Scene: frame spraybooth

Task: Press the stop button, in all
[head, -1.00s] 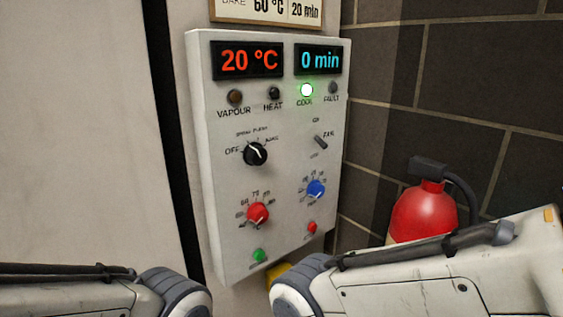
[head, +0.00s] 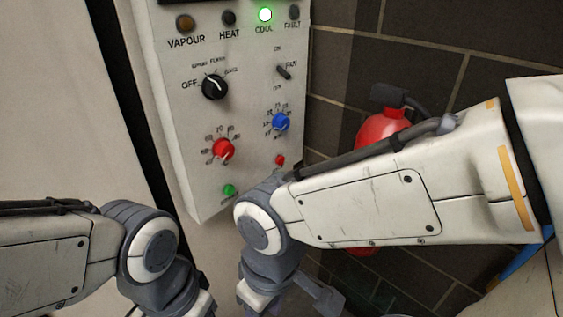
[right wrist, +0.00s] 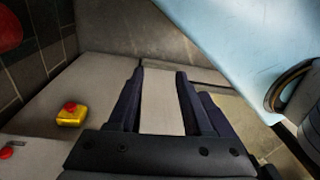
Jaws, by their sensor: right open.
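In the head view, a small red button (head: 280,160) sits low on the right of the white control panel (head: 188,140), with a green button (head: 229,190) lower left of it. Their labels are not readable. My right arm passes just below the red button. In the right wrist view, my right gripper (right wrist: 160,75) is open with nothing between its dark fingers. Left of it, apart from the fingers, is a yellow box with a red button on top (right wrist: 70,114). Another red button (right wrist: 6,152) shows at the left edge. My left gripper is out of view.
The panel also carries a black selector (head: 215,87), a red dial (head: 223,149), a blue dial (head: 281,122) and a lit green COOL lamp (head: 265,14). A red fire extinguisher (head: 380,128) stands by the dark block wall (head: 440,50), partly behind my right arm.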

